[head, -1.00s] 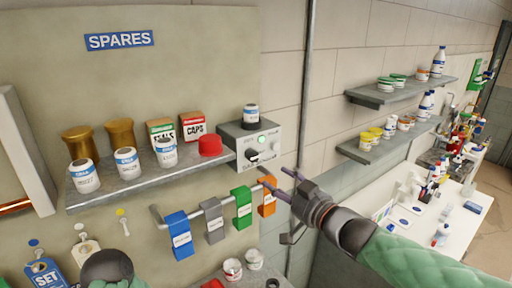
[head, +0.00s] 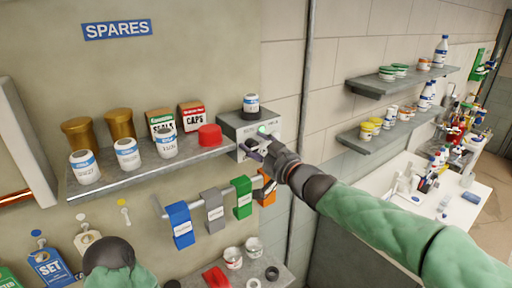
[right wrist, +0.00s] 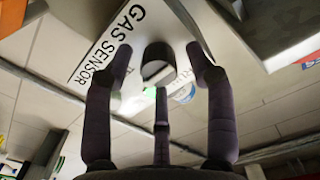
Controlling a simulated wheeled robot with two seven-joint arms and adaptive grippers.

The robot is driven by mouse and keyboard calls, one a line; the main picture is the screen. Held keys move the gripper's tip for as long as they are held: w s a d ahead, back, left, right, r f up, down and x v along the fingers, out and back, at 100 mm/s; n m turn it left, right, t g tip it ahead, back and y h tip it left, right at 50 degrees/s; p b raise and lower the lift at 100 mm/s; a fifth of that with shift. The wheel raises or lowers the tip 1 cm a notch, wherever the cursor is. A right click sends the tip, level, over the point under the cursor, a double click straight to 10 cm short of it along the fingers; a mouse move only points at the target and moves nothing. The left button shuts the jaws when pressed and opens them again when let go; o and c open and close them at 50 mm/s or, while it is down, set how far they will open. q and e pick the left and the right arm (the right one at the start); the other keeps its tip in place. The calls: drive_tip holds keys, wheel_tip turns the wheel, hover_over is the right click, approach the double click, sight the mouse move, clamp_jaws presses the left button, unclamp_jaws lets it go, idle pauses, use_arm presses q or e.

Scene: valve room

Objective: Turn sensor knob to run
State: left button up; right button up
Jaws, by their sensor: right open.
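The grey gas sensor box (head: 233,128) is mounted at the right end of the spares shelf, with a lit green lamp (head: 264,130) on its front. In the right wrist view its white face (right wrist: 137,27) reads GAS SENSOR. The dark knob (right wrist: 158,66) stands out from that face. My right gripper (head: 257,149) is open at the box front and hides the knob in the head view. In the right wrist view its fingers stand on either side of the knob, with a third finger below it; contact is unclear. My left gripper is not in view.
A white-labelled bottle (head: 251,104) stands on the box. A red cap (head: 209,136) and several jars sit on the shelf (head: 130,176) to the left. Coloured tags hang on a rail (head: 226,188) below. Wall shelves (head: 385,138) and a white bench are at right.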

drive_tip(key=shift+w+a, duration=0.1)
drive_tip(key=shift+c, duration=0.3)
drive_tip(key=shift+r, duration=0.1)
clamp_jaws()
drive_tip(key=shift+n, duration=0.3)
drive_tip(key=n+b, duration=0.1)
drive_tip(key=n, duration=0.2)
drive_tip(key=shift+r+n, duration=0.15)
drive_tip(key=shift+n, duration=0.15)
drive_tip(key=n+b, duration=0.2)
drive_tip(key=n, duration=0.2)
drive_tip(key=shift+n, duration=0.3)
drive_tip(key=n+b, duration=0.1)
drive_tip(key=n, duration=0.3)
drive_tip(key=shift+n+b, duration=0.3)
drive_tip(key=shift+b, duration=0.1)
drive_tip(key=shift+n+b, duration=0.7)
drive_tip(key=shift+n, duration=1.5)
